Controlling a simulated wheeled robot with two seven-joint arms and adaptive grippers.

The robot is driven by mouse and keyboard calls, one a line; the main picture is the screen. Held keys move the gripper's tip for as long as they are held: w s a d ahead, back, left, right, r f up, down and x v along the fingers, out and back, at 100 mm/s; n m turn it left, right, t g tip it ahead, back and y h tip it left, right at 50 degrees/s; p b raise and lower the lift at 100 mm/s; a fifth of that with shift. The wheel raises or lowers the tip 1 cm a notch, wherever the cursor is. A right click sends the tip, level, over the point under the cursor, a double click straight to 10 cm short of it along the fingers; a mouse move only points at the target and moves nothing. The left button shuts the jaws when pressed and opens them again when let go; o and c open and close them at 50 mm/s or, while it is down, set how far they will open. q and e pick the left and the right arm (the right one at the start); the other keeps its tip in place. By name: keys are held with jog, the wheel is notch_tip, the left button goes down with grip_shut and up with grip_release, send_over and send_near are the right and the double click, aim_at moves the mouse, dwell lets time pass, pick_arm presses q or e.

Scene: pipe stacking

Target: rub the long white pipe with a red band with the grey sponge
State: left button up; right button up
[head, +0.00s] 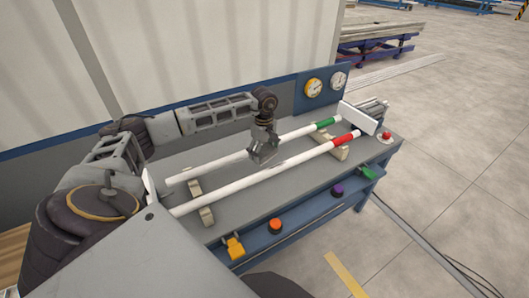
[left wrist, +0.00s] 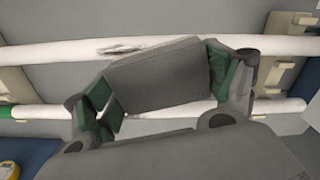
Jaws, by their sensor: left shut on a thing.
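The long white pipe with a red band (head: 240,183) lies on wooden supports along the near side of the bench. In the left wrist view this pipe (left wrist: 50,53) runs across the top and bears a dark smudge (left wrist: 120,49). My left gripper (head: 263,154) is over the bench, near the middle of the pipes. In the left wrist view it is shut on the grey sponge (left wrist: 158,75), between its green pads. The sponge overlaps the pipe's edge in that view, beside the smudge; I cannot tell if they touch. My right gripper is not in view.
A white pipe with a green band (head: 215,166) lies parallel, behind the red-banded one. A white end plate (head: 358,117) stands at the bench's right end, near a red button (head: 386,135). Gauges (head: 314,86) are on the back panel. Coloured knobs (head: 274,225) line the front edge.

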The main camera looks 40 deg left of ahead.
pick_arm(q)
jog(key=n, duration=0.2)
jog(key=shift+n, duration=0.3)
jog(key=n, duration=0.3)
jog(key=shift+f+n, duration=0.1)
jog(key=shift+n, duration=0.3)
jog(key=n, duration=0.5)
jog(key=shift+d, duration=0.1)
jog(key=shift+n, duration=1.8)
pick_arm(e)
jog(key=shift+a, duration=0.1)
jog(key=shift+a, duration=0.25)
